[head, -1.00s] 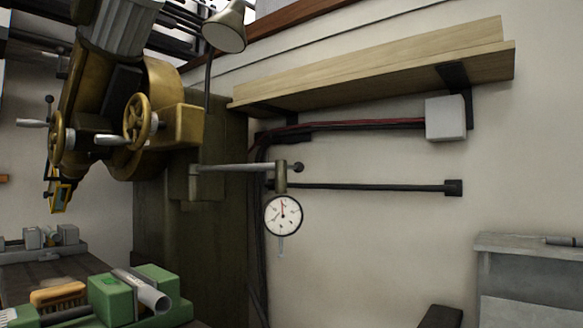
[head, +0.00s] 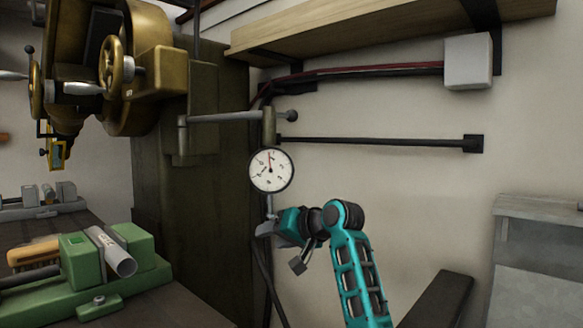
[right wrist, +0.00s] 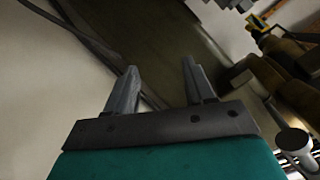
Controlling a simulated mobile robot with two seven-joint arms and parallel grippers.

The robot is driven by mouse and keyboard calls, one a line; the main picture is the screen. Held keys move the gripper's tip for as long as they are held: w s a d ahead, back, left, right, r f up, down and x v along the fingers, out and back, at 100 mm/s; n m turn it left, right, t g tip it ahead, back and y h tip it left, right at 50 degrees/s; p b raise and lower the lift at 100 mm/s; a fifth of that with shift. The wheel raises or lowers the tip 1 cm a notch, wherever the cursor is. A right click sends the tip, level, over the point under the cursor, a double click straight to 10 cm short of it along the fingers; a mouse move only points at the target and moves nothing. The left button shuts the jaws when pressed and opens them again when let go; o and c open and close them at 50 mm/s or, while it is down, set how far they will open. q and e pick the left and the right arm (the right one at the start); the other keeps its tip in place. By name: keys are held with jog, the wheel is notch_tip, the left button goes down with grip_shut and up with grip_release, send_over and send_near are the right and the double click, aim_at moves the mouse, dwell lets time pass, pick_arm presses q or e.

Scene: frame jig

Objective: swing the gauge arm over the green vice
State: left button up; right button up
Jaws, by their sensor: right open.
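The gauge arm (head: 235,117) is a grey horizontal rod reaching right from a bracket on the dark green column, with a round knob at its right end. A white dial gauge (head: 271,170) hangs from it, its stem pointing down. The green vice (head: 85,265) is at the lower left, clamping a grey tube (head: 112,250); the gauge hangs to its right, not over it. My right gripper (head: 278,240) is just below the dial, near the stem; contact cannot be told. In the right wrist view my right gripper (right wrist: 160,78) is open with nothing between its fingers. My left gripper is out of view.
A brass-coloured machine head (head: 150,75) with handwheels overhangs the upper left. A wooden shelf (head: 400,30) and a grey box (head: 468,62) are on the wall. A brush (head: 32,251) lies beside the vice. Grey drawers (head: 535,250) stand at right.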

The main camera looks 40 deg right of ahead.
jog(key=s+d+r+t+y, duration=0.1)
jog(key=s+d+r, duration=0.15)
jog(key=r, duration=0.45)
jog(key=s+d+r+t+y, duration=0.1)
jog(key=s+r+y, duration=0.15)
jog(key=r, duration=0.55)
jog(key=t+y, duration=0.1)
jog(key=y, duration=0.2)
send_near(292, 113)
jog(key=x, duration=0.3)
jog(key=p+x, duration=0.1)
jog(key=x, duration=0.3)
jog(key=d+p+x, duration=0.1)
jog(key=x, duration=0.2)
jog(key=shift+w+a+f, duration=0.1)
jog(key=shift+w+f, duration=0.1)
jog(key=shift+w, duration=0.35)
grip_shut()
